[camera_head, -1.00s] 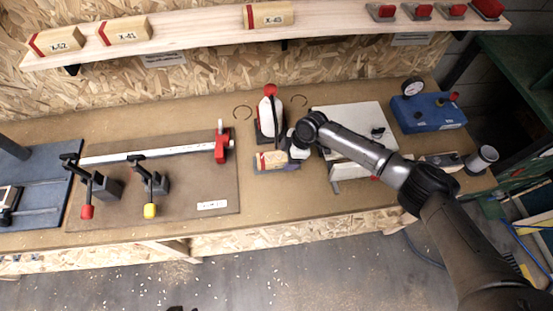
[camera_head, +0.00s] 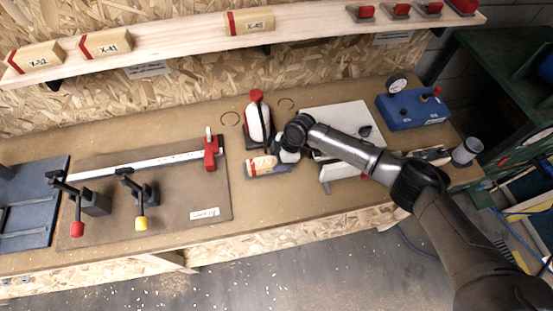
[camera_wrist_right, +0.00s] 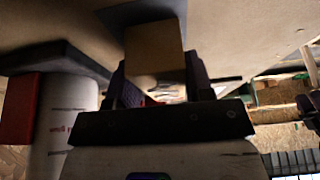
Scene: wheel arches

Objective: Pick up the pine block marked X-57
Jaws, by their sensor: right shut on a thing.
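A pine block (camera_head: 262,165) with a red band lies at the middle of the bench, on or just above a grey-blue pad (camera_head: 280,172). Its marking is too small to read for sure. My right gripper (camera_head: 280,160) is at the block's right end, shut on it. In the right wrist view the block's end (camera_wrist_right: 155,48) sits between the two fingers (camera_wrist_right: 158,85). I cannot tell whether the block is clear of the pad. My left gripper is not in view.
A white bottle with a red cap (camera_head: 257,118) stands just behind the block; it is close in the wrist view too (camera_wrist_right: 72,125). Pine blocks X-52 (camera_head: 36,56), X-41 (camera_head: 106,43) and another (camera_head: 250,21) lie on the shelf (camera_head: 190,44). A blue gauge box (camera_head: 412,110) stands right.

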